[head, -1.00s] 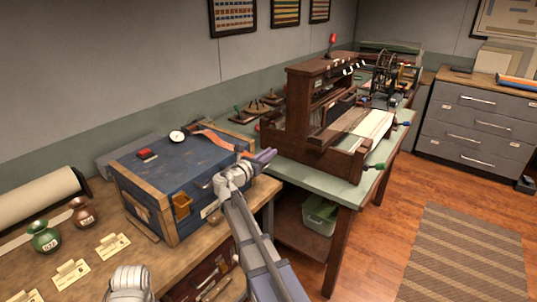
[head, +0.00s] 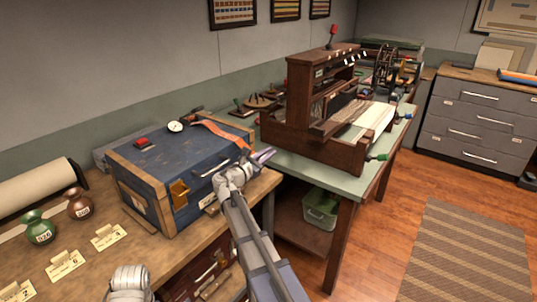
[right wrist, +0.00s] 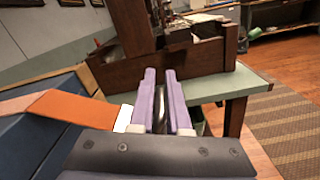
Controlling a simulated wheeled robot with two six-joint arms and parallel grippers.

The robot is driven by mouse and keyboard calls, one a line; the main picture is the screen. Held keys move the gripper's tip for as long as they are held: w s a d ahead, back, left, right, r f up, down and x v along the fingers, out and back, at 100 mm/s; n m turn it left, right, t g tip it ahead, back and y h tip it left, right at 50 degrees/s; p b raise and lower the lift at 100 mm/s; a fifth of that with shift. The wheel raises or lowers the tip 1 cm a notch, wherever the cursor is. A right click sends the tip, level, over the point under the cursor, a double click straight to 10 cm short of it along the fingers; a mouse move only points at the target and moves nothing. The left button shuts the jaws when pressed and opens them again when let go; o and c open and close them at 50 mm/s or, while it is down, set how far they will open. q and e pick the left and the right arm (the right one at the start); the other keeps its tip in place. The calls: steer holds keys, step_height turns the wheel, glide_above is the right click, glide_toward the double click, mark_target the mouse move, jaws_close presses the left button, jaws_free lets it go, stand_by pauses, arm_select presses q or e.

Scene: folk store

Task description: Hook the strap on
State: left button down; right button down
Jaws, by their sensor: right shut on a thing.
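The orange strap (head: 228,134) lies across the top of the blue wood-edged chest (head: 184,160) and over its right edge. My right gripper (head: 265,156) is at that edge, with its purple fingers pointing away to the right. In the right wrist view the strap (right wrist: 72,108) comes in from the left with a pale end piece (right wrist: 123,118) close to the fingers (right wrist: 160,98). The fingers are close together around a dark piece, apparently the strap's end; the hold is partly hidden. The chest's front has a brass latch (head: 180,195) and a handle. My left gripper is not seen.
A red block (head: 142,142) and a round dial (head: 175,127) sit on the chest. A wooden loom (head: 305,100) stands on the green table (head: 300,172) just beyond my right gripper. Vases (head: 38,228) and number cards (head: 65,263) stand at front left. Open floor lies right.

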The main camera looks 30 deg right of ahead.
steer(key=w+a+f+m+b, duration=0.2)
steer(key=w+f+m+b, duration=0.3)
steer(key=f+m+b, duration=0.2)
steer(key=shift+w+a+f+m, duration=0.25)
steer(key=shift+f+m, duration=0.2)
steer(key=shift+m, duration=0.45)
steer(key=c, duration=0.9)
jaws_free()
steer(key=shift+w, duration=0.15)
steer(key=shift+v, duration=3.9)
